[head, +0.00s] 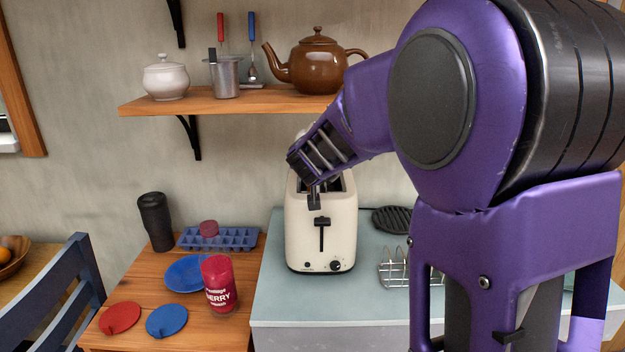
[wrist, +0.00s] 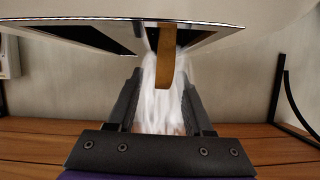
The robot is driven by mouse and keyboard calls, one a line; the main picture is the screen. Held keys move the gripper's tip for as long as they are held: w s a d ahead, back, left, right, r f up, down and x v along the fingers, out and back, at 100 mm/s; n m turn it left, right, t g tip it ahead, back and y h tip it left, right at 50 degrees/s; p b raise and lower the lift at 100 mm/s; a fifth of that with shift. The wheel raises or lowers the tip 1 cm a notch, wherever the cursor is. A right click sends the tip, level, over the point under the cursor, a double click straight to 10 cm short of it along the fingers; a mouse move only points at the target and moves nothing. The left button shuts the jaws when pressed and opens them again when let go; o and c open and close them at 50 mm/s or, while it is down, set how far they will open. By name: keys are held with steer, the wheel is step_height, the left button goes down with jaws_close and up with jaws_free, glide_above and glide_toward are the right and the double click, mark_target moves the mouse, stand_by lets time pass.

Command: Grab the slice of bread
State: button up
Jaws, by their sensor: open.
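The slice of bread (wrist: 166,60) shows in the wrist view as a narrow brown strip, edge-on, sticking out of a slot of the toaster (wrist: 215,36). My gripper (wrist: 163,80) is open, with one dark finger on each side of the strip and a gap visible on both sides. In the head view the cream toaster (head: 320,235) stands upright on the pale blue-green counter. There my gripper (head: 311,184) is tilted down at the toaster's top, and I cannot make out the bread behind it.
A wooden shelf (head: 240,101) with a brown teapot (head: 317,66) is above and behind the toaster. A toast rack (head: 393,268) stands to its right.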

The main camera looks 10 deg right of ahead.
jaws_close()
stand_by(0.3)
stand_by(1.2)
